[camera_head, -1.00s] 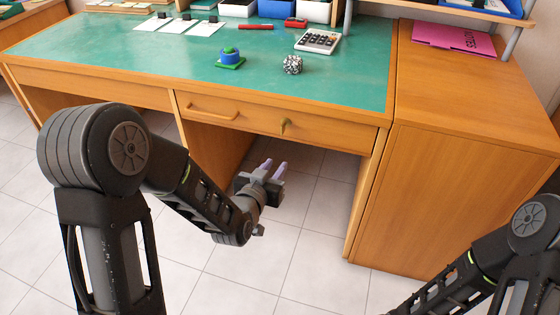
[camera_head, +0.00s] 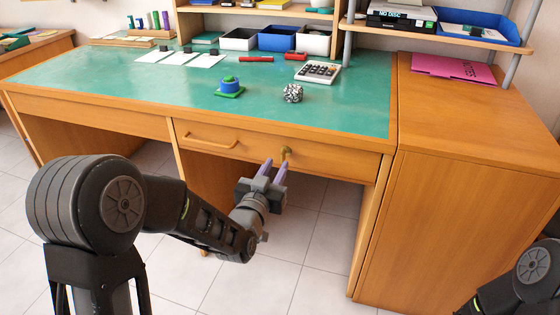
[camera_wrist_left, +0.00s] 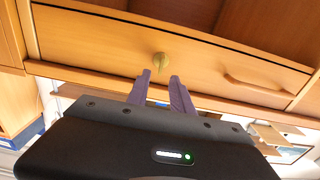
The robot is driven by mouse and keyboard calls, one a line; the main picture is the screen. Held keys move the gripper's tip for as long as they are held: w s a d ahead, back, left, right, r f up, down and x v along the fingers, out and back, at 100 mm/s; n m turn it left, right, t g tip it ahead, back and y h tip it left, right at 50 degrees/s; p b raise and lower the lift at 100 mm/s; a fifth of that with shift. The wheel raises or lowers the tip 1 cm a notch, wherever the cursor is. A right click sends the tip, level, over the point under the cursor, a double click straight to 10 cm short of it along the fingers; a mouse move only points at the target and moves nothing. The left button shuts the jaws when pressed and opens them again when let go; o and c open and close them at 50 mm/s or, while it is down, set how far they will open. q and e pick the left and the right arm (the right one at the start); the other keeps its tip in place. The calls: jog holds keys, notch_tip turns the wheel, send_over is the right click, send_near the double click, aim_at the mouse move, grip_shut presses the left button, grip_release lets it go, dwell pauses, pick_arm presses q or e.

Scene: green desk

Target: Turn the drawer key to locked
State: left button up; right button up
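The drawer key (camera_head: 286,152) is a small brass-coloured key in the front of the wooden drawer (camera_head: 255,150), right of the handle. My left gripper (camera_head: 272,169) has purple fingers, apart, just below and in front of the key. In the left wrist view the left gripper (camera_wrist_left: 160,80) is open with the key beyond its fingertips; I cannot tell whether they touch. My right arm shows at the lower right, but its gripper is out of view.
The drawer handle (camera_head: 210,139) sticks out left of the key. The green desk top (camera_head: 150,75) overhangs the drawer. A wooden cabinet (camera_head: 450,190) stands to the right. The space below the drawer is open.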

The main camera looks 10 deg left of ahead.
aim_at(284, 155)
pick_arm(q)
jog(key=w, duration=0.4)
jog(key=shift+d, duration=0.15)
jog(key=shift+c, duration=0.6)
grip_shut()
